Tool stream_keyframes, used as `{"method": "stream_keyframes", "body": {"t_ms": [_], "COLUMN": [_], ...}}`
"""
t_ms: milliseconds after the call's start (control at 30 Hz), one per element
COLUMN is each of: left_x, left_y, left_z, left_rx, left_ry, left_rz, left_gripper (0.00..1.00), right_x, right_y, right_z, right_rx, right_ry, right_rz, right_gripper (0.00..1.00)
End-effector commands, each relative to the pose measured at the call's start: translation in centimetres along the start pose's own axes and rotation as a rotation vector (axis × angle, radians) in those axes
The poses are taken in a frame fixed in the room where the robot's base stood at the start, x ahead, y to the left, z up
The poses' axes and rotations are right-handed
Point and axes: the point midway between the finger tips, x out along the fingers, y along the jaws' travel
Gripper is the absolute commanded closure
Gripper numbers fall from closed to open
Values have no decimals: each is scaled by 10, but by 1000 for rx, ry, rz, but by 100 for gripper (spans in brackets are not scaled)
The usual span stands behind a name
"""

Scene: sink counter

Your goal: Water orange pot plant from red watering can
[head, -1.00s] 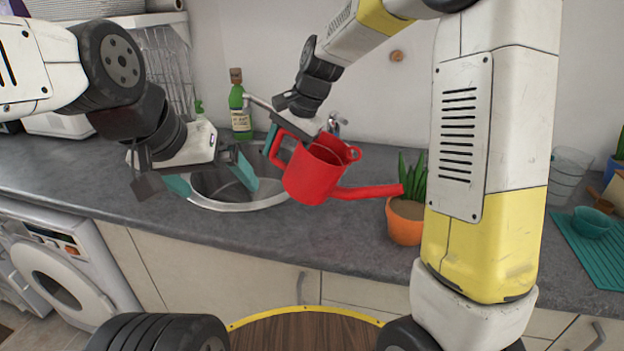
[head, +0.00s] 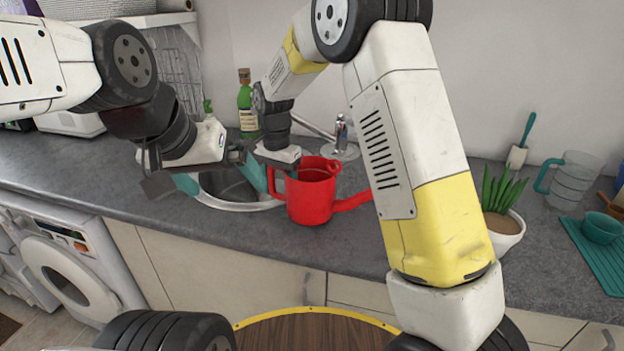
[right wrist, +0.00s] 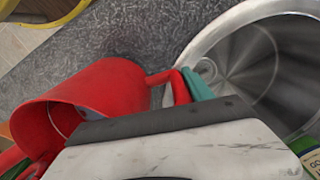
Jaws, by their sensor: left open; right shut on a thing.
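The red watering can (head: 308,203) is upright at the counter's front, right of the sink, with its spout pointing right behind my right arm. I cannot tell whether its base touches the counter. My right gripper (head: 280,172) is shut on its handle; the can (right wrist: 95,97) and a teal finger at the handle also show in the right wrist view. My left gripper (head: 220,180) is open and empty over the sink, left of the can. The orange pot is hidden behind my right arm in the head view; a sliver of orange and green shows at the right wrist view's lower left.
The metal sink (head: 240,204) lies behind the grippers, with a faucet (head: 341,135) and green bottle (head: 247,108) behind. A white-potted plant (head: 505,232), a clear jug (head: 577,182) and a teal mat (head: 592,255) with a bowl (head: 602,228) are at right.

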Motion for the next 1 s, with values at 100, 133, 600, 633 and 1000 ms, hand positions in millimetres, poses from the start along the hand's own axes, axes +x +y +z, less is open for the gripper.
{"method": "stream_keyframes", "body": {"t_ms": [100, 133, 600, 633, 1000], "left_x": [0, 0, 0, 0, 0], "left_y": [0, 0, 0, 0, 0], "left_z": [0, 0, 0, 0, 0], "left_rx": [0, 0, 0, 0, 0], "left_ry": [0, 0, 0, 0, 0], "left_rz": [0, 0, 0, 0, 0], "left_gripper": [0, 0, 0, 0, 0], "right_x": [0, 0, -36, -40, -78], "right_y": [0, 0, -14, -16, -29], "right_z": [0, 0, 2, 2, 4], "right_rx": [0, 0, -1, -1, 0], "right_ry": [1, 1, 3, 2, 1], "right_rz": [8, 8, 3, 3, 5], "right_gripper": [100, 100, 100, 100, 100]}}
